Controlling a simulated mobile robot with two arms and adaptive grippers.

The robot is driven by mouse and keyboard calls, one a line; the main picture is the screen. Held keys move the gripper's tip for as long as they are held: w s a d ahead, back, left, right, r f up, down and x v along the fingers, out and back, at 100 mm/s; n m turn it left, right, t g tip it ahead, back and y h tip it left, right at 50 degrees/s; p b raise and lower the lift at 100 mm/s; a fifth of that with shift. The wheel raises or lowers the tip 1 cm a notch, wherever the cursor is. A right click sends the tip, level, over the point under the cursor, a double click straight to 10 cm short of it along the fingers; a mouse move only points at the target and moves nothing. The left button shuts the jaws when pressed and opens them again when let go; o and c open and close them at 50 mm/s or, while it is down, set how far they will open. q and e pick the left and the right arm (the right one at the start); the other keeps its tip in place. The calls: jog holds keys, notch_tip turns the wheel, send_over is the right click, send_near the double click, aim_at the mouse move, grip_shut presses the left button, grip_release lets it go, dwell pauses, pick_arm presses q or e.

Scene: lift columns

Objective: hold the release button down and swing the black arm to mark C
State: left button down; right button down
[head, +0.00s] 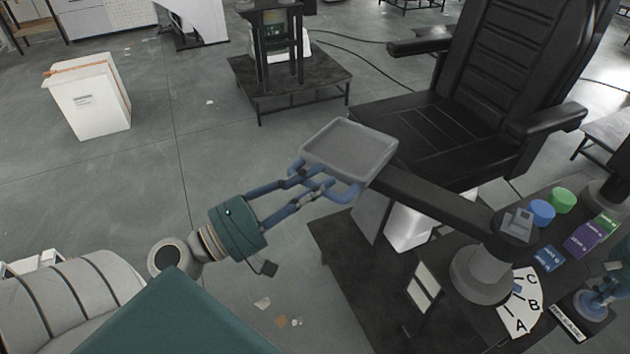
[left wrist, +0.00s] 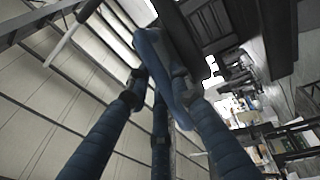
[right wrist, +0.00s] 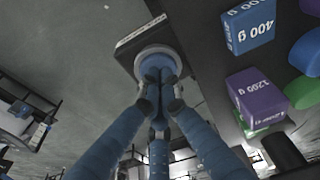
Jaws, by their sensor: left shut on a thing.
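The black arm (head: 440,200) runs from a grey round pivot (head: 483,275) to a grey tray (head: 345,150) at its far end. My left gripper (head: 325,183) is shut at the tray's near edge. A white dial (head: 522,315) lettered A, B and C lies beside the pivot. A small blue pointer (head: 517,286) seems to lie between B and C.
A black chair (head: 470,110) stands behind the arm. Blue and purple (head: 582,240) weight blocks, and blue and green (head: 562,200) round pieces, sit on the black base near the pivot. A white box (head: 88,98) stands at the left.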

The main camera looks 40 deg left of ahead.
pick_arm(q)
jog(key=c, duration=1.5)
grip_release()
jog(key=v, duration=1.2)
jog(key=shift+d+f, duration=0.1)
